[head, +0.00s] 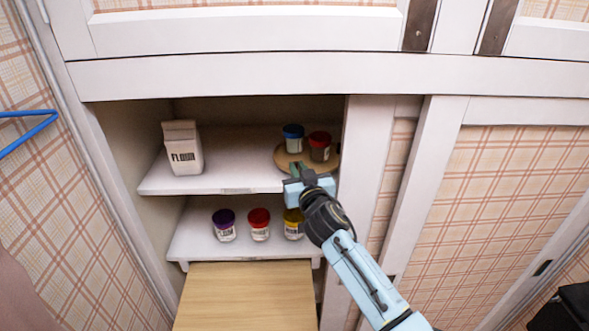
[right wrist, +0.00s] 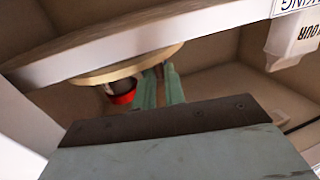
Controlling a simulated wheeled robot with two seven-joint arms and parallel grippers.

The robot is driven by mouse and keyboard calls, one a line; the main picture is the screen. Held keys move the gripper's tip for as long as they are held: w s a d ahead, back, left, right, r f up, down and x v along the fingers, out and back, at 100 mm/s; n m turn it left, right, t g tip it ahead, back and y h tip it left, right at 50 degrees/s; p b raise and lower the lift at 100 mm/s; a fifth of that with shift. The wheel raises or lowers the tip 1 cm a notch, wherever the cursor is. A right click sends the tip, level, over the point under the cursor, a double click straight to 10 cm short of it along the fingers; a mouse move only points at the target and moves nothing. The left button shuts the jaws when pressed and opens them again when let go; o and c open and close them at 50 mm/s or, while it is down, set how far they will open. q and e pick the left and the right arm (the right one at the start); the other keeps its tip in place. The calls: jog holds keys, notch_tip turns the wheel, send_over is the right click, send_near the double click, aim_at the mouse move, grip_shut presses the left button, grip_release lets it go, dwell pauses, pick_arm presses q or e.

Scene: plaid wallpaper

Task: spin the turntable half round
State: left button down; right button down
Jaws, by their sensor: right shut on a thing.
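The turntable (head: 281,159) is a round light-wood disc at the right end of the upper cupboard shelf. A blue-lidded jar (head: 293,138) and a red-lidded jar (head: 319,147) stand on it. My right gripper (head: 298,170) is at its front rim, shut on the turntable. The right wrist view is upside down and shows the gripper's two green fingers (right wrist: 160,72) at the turntable's edge (right wrist: 110,73). A red-lidded jar (right wrist: 123,98) shows behind the fingers there. The exact contact is partly hidden. My left gripper is not in view.
A flour carton (head: 182,148) stands left on the upper shelf (head: 232,170). Purple-lidded (head: 224,226), red-lidded (head: 259,225) and yellow (head: 292,225) jars stand on the lower shelf. A white door frame (head: 360,190) is close on the right. The middle of the upper shelf is clear.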

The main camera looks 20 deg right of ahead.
jog(key=shift+w+d+r+h, duration=0.1)
jog(key=shift+d+r+h, duration=0.1)
jog(key=shift+d, duration=0.25)
jog(key=shift+d+r+h, duration=0.1)
jog(key=shift+d+r, duration=0.05)
jog(key=shift+d, duration=0.25)
jog(key=c, duration=1.9)
grip_release()
jog(key=o, duration=0.4)
jog(key=shift+w+d+f, duration=0.2)
jog(key=shift+d+f, duration=0.05)
jog(key=shift+a, duration=0.25)
jog(key=shift+s+f, duration=0.15)
jog(key=shift+s, duration=0.3)
jog(key=s, duration=0.8)
jog(key=s+a+b, duration=0.1)
jog(key=s, duration=0.3)
jog(key=shift+s, duration=0.25)
